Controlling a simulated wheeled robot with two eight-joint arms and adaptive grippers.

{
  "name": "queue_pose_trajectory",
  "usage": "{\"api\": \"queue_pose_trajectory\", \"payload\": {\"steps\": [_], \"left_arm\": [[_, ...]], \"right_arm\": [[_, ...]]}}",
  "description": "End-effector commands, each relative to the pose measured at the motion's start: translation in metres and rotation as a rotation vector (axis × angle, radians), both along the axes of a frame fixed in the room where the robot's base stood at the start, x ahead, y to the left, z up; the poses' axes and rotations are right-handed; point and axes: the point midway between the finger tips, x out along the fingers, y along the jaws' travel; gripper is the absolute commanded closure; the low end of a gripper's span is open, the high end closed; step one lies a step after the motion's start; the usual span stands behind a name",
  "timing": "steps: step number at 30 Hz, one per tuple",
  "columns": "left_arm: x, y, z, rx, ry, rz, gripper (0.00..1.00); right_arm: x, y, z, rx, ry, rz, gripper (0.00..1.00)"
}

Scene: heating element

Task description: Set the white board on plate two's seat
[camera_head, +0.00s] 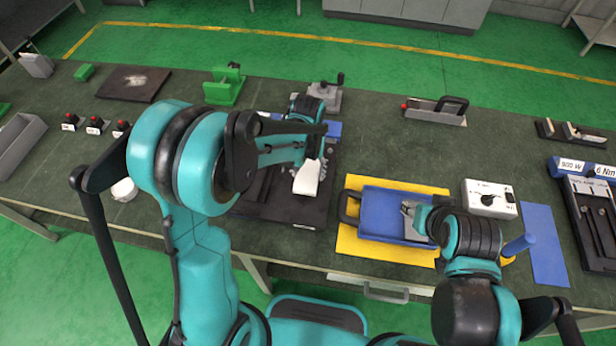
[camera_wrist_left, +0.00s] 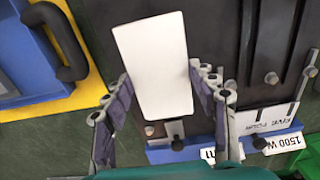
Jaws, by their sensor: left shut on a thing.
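The white board (camera_head: 308,178) is a plain oblong piece; it also shows in the left wrist view (camera_wrist_left: 152,68). My left gripper (camera_wrist_left: 160,85) is shut on it, with one finger along each long side. The board is above the dark fixture (camera_head: 262,200), which has bolts and rails and shows beside it in the wrist view (camera_wrist_left: 222,110). I cannot tell whether the board touches the fixture. My left arm hides part of the fixture in the head view. My right gripper (camera_head: 412,212) is at the blue plate (camera_head: 385,213); its finger opening is unclear.
The blue plate lies on a yellow mat (camera_head: 352,245). A white dial box (camera_head: 490,198) and a blue mat (camera_head: 545,243) are to its right. A green vice (camera_head: 224,88) and a grey clamp (camera_head: 325,97) stand behind.

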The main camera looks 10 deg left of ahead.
Motion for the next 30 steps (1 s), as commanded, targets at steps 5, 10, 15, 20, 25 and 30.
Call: {"api": "queue_pose_trajectory", "payload": {"steps": [5,10,15,20,25,30], "left_arm": [[0.000,0.000,-0.029,0.000,0.000,0.000,0.71],[0.000,0.000,-0.030,0.000,0.000,0.000,0.71],[0.000,-0.001,-0.032,0.000,0.000,0.000,0.71],[0.000,-0.001,-0.033,0.000,0.000,0.000,0.22],[0.000,-0.001,-0.033,0.000,0.000,0.000,0.22],[0.000,-0.001,-0.030,0.000,0.000,0.000,0.22]], "right_arm": [[0.000,0.000,-0.011,0.000,0.000,0.000,0.59],[0.000,0.000,-0.010,0.000,0.000,0.000,0.59],[0.000,0.000,-0.012,0.000,0.000,0.000,0.59],[0.000,0.000,-0.013,0.000,0.000,0.000,0.59],[0.000,0.000,-0.013,0.000,0.000,0.000,0.59],[0.000,0.000,-0.011,0.000,0.000,0.000,0.59]]}}
